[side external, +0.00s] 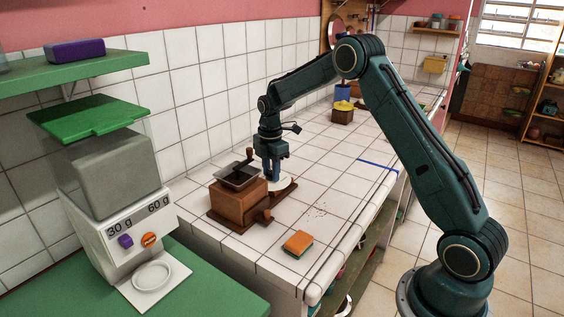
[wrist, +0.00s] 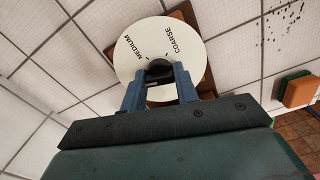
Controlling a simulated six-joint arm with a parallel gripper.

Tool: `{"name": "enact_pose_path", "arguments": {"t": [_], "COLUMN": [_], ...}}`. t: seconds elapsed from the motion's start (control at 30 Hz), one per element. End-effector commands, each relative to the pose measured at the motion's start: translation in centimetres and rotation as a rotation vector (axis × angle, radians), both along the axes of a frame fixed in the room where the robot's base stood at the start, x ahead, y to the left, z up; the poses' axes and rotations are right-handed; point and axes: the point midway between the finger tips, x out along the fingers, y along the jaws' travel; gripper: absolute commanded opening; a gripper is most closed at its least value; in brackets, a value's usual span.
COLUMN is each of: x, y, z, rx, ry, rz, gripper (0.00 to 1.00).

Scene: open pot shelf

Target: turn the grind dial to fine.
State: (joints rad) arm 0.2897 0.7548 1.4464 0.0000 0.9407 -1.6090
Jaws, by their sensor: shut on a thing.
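The grind dial (wrist: 137,66) is a round cream disc with a dark knob (wrist: 159,68) at its centre. MEDIUM and COARSE show on its far half in the wrist view; its near part is hidden by my gripper, and no FINE mark can be read. In the side view the dial (side external: 284,187) lies flat on a brown wooden base beside the wooden coffee grinder (side external: 237,201). My gripper (wrist: 160,83) points down over the dial, shut on the knob. It also shows in the side view (side external: 273,179).
An orange and green sponge (side external: 298,243) lies near the counter's front edge. A scale with a grey hopper (side external: 120,195) stands at left on a green surface. The white tiled counter (side external: 335,180) is mostly clear right of the dial.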

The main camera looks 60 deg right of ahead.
Motion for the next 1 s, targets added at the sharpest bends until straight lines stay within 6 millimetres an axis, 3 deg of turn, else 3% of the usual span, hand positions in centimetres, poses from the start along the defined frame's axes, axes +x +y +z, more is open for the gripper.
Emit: {"name": "enact_pose_path", "arguments": {"t": [0.4,0.93,0.97,1.0], "x": [0.07,0.08,0.08,0.07], "y": [-0.02,-0.02,-0.02,-0.02], "z": [0.16,0.17,0.17,0.16], "rx": [-0.001,-0.001,-0.001,-0.001], "ry": [-0.003,-0.003,-0.003,-0.003], "rz": [0.237,0.268,0.268,0.268], "gripper": [0.07,0.07,0.36,0.44]}}
